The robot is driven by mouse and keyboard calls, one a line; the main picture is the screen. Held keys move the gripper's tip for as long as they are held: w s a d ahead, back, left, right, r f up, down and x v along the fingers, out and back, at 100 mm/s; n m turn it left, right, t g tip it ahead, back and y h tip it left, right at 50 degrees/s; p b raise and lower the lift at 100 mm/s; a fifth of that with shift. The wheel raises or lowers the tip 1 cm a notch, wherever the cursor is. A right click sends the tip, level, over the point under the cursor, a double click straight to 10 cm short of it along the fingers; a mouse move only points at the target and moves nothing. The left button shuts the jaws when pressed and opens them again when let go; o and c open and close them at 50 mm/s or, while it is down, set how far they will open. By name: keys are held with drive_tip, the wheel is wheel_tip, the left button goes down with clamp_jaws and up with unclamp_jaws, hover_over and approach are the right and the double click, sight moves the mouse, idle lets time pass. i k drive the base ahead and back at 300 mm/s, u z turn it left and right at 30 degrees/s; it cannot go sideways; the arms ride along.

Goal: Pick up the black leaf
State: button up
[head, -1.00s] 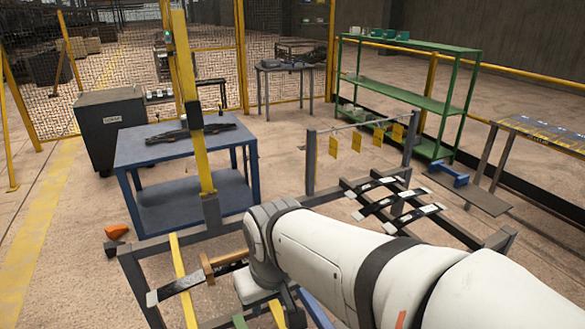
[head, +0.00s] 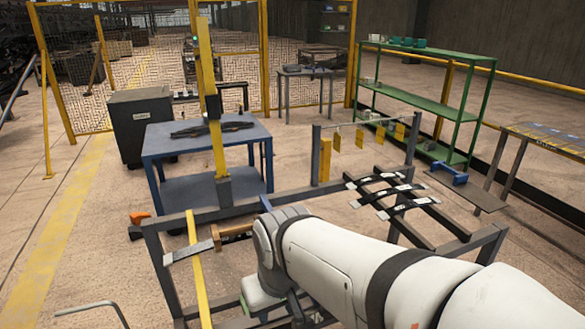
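Three black leaves with pale labels lie side by side across the dark rack in the right half of the head view: a far one (head: 372,179), a middle one (head: 388,191) and a near one (head: 410,206). Another flat bar (head: 188,252), looking grey from here, lies across the near left of the frame beside a brown block (head: 236,232). I cannot tell which leaf is meant. My white arm reaches in from the lower right, its wrist over the near frame. My fingertips cannot be made out below the wrist, nor whether they hold anything.
A blue table (head: 205,142) with dark bars stands behind the frame. A yellow post (head: 212,100) rises at the frame's back. Green shelves (head: 425,93) stand at the back right, and a bench (head: 545,135) at the right. Open floor lies at the left.

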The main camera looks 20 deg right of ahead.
sight(353, 185)
drive_tip(key=u, duration=2.55)
drive_tip(key=k, duration=2.3)
drive_tip(key=z, duration=2.6)
drive_tip(key=i, duration=1)
